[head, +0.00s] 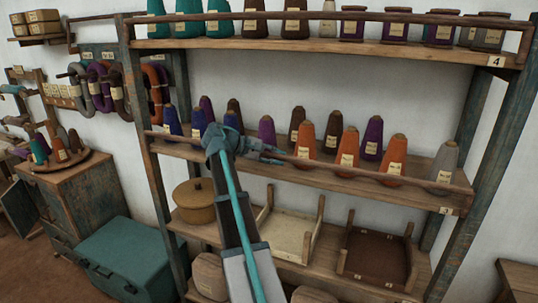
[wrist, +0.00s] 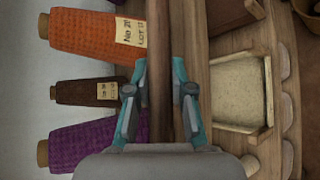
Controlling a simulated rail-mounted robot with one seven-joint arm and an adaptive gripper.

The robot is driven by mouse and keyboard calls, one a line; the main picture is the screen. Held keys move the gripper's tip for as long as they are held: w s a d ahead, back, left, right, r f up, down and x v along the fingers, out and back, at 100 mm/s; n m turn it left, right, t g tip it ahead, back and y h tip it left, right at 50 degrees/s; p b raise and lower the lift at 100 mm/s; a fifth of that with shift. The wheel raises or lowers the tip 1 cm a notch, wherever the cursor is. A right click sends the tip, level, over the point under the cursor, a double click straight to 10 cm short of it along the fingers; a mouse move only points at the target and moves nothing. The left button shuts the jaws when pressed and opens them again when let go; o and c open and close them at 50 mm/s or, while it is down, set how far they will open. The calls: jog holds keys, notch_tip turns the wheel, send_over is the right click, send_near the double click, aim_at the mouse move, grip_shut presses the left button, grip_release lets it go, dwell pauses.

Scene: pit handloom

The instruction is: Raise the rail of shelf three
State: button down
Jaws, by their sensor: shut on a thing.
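The rail (head: 335,167) of shelf three is a thin brown wooden bar running along the front of the middle shelf (head: 408,196), just above its edge. The shelf carries a small "3" tag at its right end. My gripper (head: 275,156) is shut on the rail, left of its middle. In the wrist view the rail (wrist: 160,30) runs upright between the two fingers of my gripper (wrist: 160,85). My arm hides part of the shelf and rail in the head view.
Several yarn cones stand behind the rail, including an orange cone (head: 349,148) and a grey cone (head: 443,165). The top shelf has its own rail (head: 400,16), set higher above its edge. Below are a lidded basket (head: 195,201) and a cream tray (head: 288,231).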

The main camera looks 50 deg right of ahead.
jog(key=shift+w+d+r, duration=0.15)
jog(key=shift+d+r, duration=0.05)
jog(key=shift+d, duration=0.1)
dwell(0.4)
jog(key=c, duration=1.2)
grip_release()
jog(key=shift+o, duration=1.1)
jog(key=shift+f+y, duration=0.1)
jog(key=shift+y, duration=0.2)
jog(key=shift+a, duration=0.1)
jog(key=v, duration=1.2)
